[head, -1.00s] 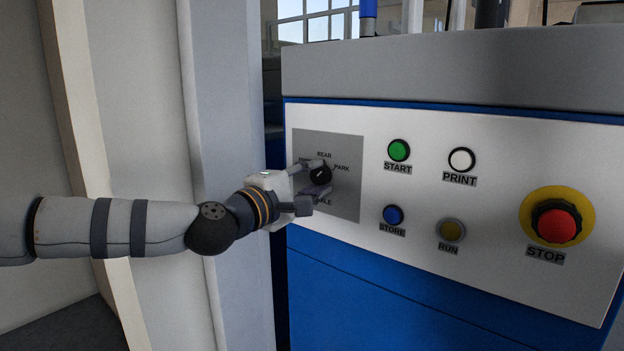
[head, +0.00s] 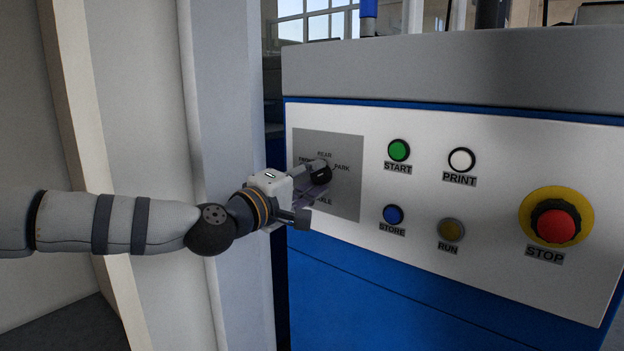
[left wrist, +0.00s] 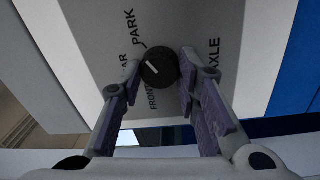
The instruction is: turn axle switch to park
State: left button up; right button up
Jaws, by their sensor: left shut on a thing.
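The black round axle switch (head: 320,174) sits on a grey plate (head: 345,204) at the left of the control panel. Labels around it include REAR, PARK and FRONT, with AXLE below. My left gripper (head: 321,178) is shut on the switch, with one finger above it and one below. In the left wrist view the switch (left wrist: 160,68) lies between the two fingertips. Its short white mark shows left of its centre there; I cannot tell which label it points at. The fingers partly cover the labels in the head view. My right gripper is not in view.
Right of the plate are the green START (head: 398,150), white PRINT (head: 461,160), blue STORE (head: 393,214) and dark yellow RUN (head: 451,230) buttons. A big red STOP button (head: 556,222) is at the far right. A pale upright post (head: 225,130) stands close behind my left arm.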

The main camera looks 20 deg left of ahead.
pick_arm(q)
jog(key=o, duration=1.2)
jog(key=shift+c, duration=0.2)
jog(key=shift+s+a, duration=0.1)
jog(key=v, duration=1.1)
jog(key=shift+s, duration=0.45)
jog(key=shift+a+f, duration=0.1)
